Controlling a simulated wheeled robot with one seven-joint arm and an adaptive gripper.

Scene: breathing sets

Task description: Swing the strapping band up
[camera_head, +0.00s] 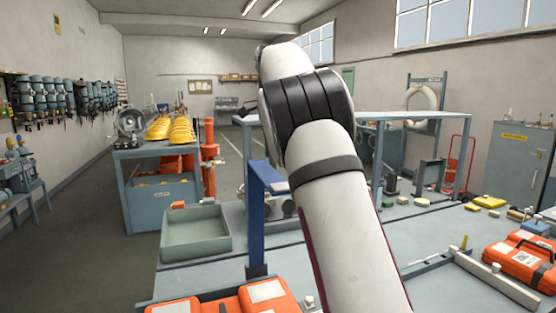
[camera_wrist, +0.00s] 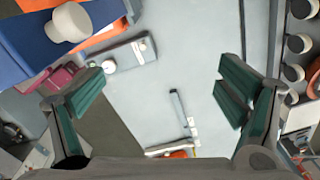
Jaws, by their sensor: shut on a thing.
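My gripper shows in the wrist view (camera_wrist: 158,92), with its two green-padded fingers well apart. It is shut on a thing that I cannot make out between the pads. In the head view my white arm reaches forward over the grey bench and hides the gripper. I cannot pick out the strapping band for certain in either view. A blue upright post (camera_head: 257,230) with an arm at its top stands on the bench just left of my arm.
Orange cases (camera_head: 268,299) lie at the bench's front edge, and another orange case (camera_head: 520,262) lies at the right. A grey-green tray (camera_head: 195,247) sits on the left. A long metal bar (camera_head: 495,280) lies right of my arm.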

